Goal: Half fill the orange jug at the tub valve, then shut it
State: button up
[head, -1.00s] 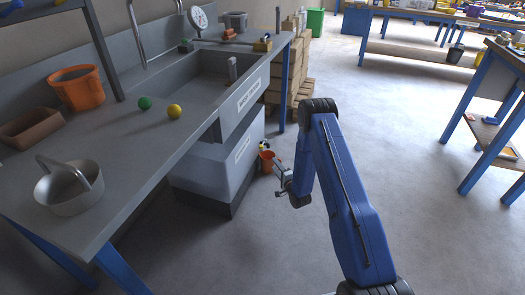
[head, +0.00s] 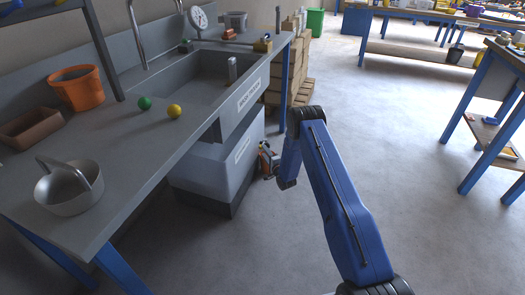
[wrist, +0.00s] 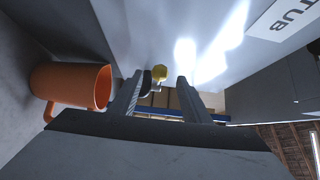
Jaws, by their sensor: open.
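The grey tub (head: 212,170) stands on a dark base under the sink. My gripper (wrist: 160,78) is open, with one finger on each side of the knob. In the head view it is beside the tub's right side, mostly hiding jug and valve.
The workbench (head: 120,170) with the sink is above the tub. An orange bucket (head: 77,88), a metal pot (head: 68,188), a green ball (head: 145,103) and a yellow ball (head: 174,111) are on it. Cardboard boxes (head: 299,75) stand behind. The floor to the right is open.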

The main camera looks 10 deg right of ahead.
jog(key=shift+x, duration=1.85)
jog(key=shift+a, duration=0.1)
grip_shut()
